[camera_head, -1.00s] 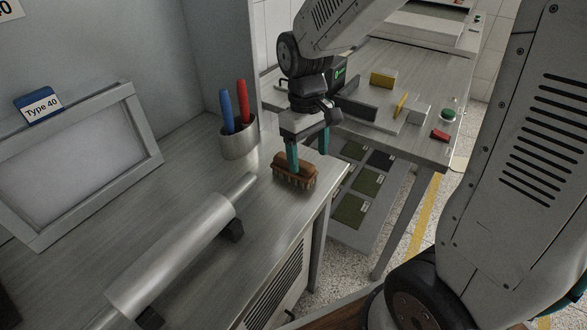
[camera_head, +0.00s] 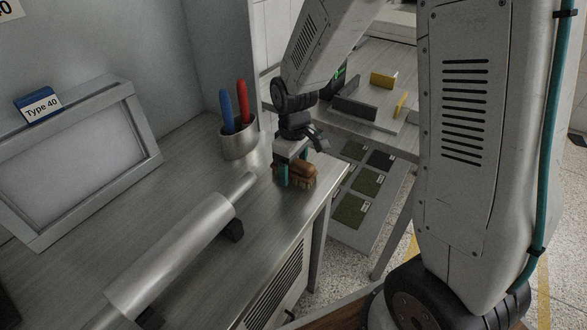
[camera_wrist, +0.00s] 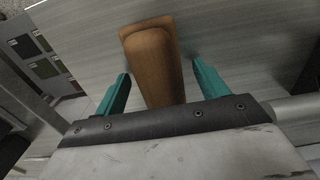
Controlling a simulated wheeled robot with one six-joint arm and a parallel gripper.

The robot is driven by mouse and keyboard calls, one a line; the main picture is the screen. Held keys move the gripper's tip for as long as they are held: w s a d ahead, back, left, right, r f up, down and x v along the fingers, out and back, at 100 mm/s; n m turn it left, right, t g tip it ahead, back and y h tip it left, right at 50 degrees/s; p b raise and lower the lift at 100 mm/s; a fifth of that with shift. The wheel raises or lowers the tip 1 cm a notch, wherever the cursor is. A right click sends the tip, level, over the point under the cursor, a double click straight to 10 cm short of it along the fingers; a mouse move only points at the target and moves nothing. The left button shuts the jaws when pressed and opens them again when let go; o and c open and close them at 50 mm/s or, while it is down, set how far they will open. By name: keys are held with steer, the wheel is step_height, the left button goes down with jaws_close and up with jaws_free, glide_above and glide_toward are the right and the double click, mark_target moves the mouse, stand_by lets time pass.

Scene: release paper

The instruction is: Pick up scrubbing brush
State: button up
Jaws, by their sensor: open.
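The scrubbing brush (camera_head: 303,176) has a brown wooden back and lies on the metal bench near its right corner. In the wrist view the brush (camera_wrist: 155,62) extends between the two teal fingers. My gripper (camera_head: 291,170) is low at the brush, with a teal finger on its left side in the head view. In the wrist view my gripper (camera_wrist: 159,82) is open, with gaps between the brush and both fingers. The bristles are mostly hidden now.
A metal cup (camera_head: 239,138) with a blue and a red pen stands behind and left of the brush. A metal roller (camera_head: 172,256) lies at the front left. A framed panel (camera_head: 75,155) leans at the left. The bench's right edge is close to the brush.

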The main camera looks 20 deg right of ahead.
steer(key=c, duration=1.2)
steer(key=shift+r, duration=0.15)
